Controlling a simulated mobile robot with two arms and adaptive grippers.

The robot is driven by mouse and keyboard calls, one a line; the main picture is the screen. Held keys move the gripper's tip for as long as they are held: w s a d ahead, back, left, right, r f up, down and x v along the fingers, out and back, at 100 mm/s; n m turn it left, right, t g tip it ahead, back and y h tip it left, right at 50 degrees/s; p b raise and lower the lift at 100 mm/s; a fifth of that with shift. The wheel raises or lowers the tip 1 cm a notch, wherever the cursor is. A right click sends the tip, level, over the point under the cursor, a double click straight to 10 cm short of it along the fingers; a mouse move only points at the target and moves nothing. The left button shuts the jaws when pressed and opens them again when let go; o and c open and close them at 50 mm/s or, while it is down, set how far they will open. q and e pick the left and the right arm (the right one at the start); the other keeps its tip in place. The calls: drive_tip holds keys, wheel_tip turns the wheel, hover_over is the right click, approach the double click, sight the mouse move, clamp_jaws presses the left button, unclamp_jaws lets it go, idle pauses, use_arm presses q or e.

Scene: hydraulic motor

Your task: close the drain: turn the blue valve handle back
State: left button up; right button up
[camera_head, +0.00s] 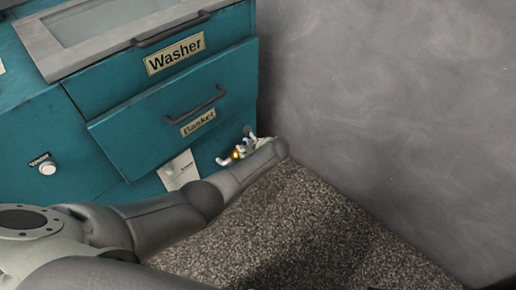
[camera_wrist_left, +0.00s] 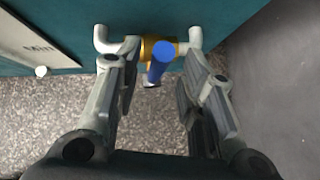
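The blue valve handle (camera_wrist_left: 158,62) sits on a brass valve body (camera_wrist_left: 149,49) joined to white pipe elbows (camera_wrist_left: 102,39), low on the teal cabinet front. In the left wrist view it points toward the camera, between the two fingers of my left gripper (camera_wrist_left: 163,66). The fingers stand apart, with a gap visible on each side of the handle. In the head view my left gripper (camera_head: 258,143) is at the cabinet's lower right, beside the brass valve (camera_head: 238,154); the handle is small and partly hidden there. My right gripper is out of view.
The teal cabinet has a Washer drawer (camera_head: 160,60) and a Basket drawer (camera_head: 165,117) that stands out above the valve. A grey wall (camera_head: 390,110) rises close on the right. Speckled floor (camera_head: 290,225) lies below, and a white label (camera_head: 178,169) is left of the valve.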

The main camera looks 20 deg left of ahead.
use_arm(q)
drive_tip(key=v, duration=0.9)
drive_tip(key=shift+r, duration=0.2)
idle(0.3)
